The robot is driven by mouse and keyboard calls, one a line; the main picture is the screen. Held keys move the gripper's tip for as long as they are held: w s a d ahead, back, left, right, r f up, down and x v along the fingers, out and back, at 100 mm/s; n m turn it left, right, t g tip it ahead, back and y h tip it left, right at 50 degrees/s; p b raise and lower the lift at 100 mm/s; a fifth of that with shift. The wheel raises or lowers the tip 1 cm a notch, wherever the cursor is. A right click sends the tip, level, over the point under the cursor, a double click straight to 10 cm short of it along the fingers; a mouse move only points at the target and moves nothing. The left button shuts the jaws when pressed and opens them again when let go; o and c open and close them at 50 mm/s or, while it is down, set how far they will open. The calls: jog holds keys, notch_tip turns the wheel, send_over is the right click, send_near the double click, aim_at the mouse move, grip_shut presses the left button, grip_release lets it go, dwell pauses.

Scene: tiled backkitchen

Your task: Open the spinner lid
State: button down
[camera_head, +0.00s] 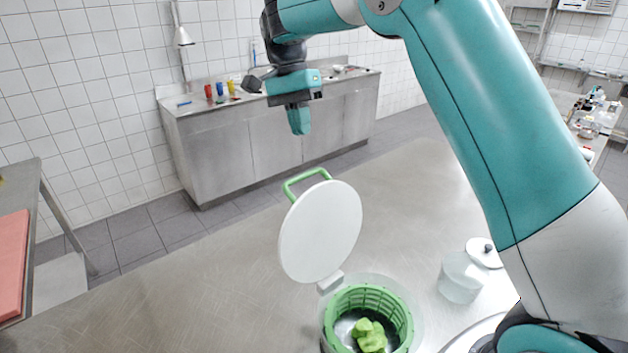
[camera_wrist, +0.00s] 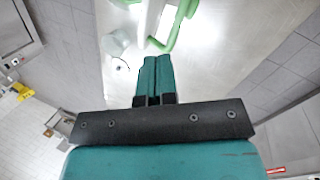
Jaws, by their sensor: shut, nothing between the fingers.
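The spinner (camera_head: 418,318) stands on the steel table in the head view, with a green basket (camera_head: 368,296) and green leafy pieces (camera_head: 369,336) inside. Its round white lid (camera_head: 320,232) stands up and open, tilted on a hinge at the basket's back edge. A green loop handle (camera_head: 306,179) sticks out from the lid's far side. The handle also shows at the top of the wrist view (camera_wrist: 178,28). My gripper (camera_head: 300,128) is shut and empty, above and behind the lid, apart from it. Its closed fingers show in the wrist view (camera_wrist: 155,78).
A glass jar (camera_head: 461,277) and a lid with a dark knob (camera_head: 487,252) are right of the spinner. A steel cabinet (camera_head: 275,130) with colored bottles stands by the back wall. A red board (camera_head: 12,265) lies at the left. The table's left part is clear.

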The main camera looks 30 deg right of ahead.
aim_at(314, 174)
jog(key=s+f+m+b, duration=0.1)
jog(key=f, duration=0.2)
jog(key=s+d+f+m+b, duration=0.1)
jog(key=f+m+b, duration=0.1)
jog(key=f, duration=0.1)
jog(key=s+f+m+b, duration=0.1)
jog(key=f+m, duration=0.1)
jog(key=f, duration=0.1)
jog(key=shift+s+d+f+b, duration=0.15)
jog(key=shift+s+f+b, duration=0.1)
jog(key=shift+f+b, duration=0.1)
